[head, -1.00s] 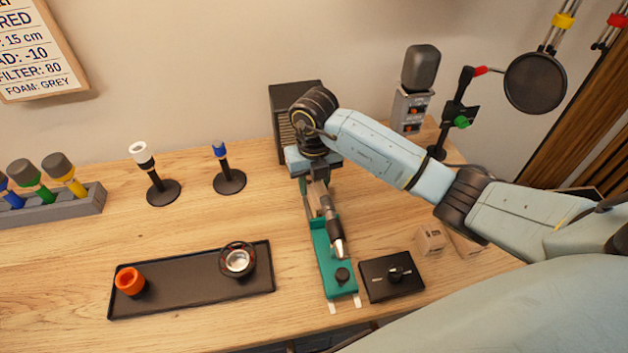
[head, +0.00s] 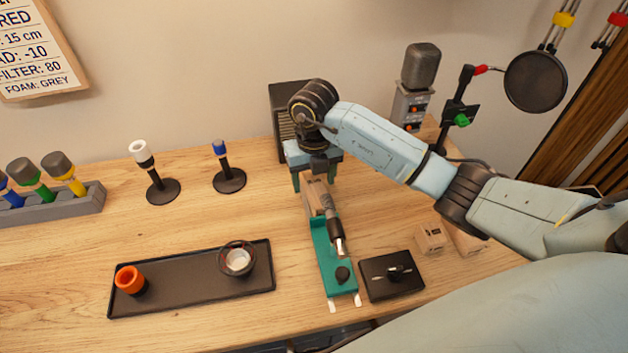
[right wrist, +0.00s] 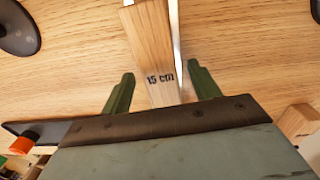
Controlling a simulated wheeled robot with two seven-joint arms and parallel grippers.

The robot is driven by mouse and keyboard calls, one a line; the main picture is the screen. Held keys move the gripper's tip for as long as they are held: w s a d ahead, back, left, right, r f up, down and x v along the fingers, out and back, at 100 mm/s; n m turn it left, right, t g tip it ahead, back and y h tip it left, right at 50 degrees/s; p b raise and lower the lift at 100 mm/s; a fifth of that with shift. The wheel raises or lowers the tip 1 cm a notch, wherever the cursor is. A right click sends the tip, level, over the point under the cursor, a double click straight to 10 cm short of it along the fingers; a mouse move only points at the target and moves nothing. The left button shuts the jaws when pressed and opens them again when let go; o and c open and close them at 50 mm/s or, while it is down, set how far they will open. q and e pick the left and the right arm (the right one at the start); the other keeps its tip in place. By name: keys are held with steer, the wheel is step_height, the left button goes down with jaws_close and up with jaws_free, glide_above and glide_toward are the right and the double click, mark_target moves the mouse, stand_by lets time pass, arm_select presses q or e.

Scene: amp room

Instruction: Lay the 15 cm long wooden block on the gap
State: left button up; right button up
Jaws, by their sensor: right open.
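The wooden block (head: 315,190), a pale bar marked "15 cm" in the right wrist view (right wrist: 152,45), lies at the far end of the teal stand (head: 324,255). A thin metal rail (right wrist: 176,35) runs along its right side in the wrist view. My right gripper (head: 315,178) is open above the block, with its green fingers apart on either side; it also shows in the wrist view (right wrist: 162,88). The fingers do not touch the block there. A dark microphone (head: 334,230) with a silver tip lies along the stand. The gap under the block is hidden. My left gripper is not in view.
A black tray (head: 190,290) with an orange cup (head: 130,280) is at left. A black box (head: 391,275) and small wooden blocks (head: 430,238) are at right. A dark slatted box (head: 284,100) stands behind my gripper.

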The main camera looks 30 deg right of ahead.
step_height(320, 180, up, 12)
steer(key=shift+p, duration=0.4)
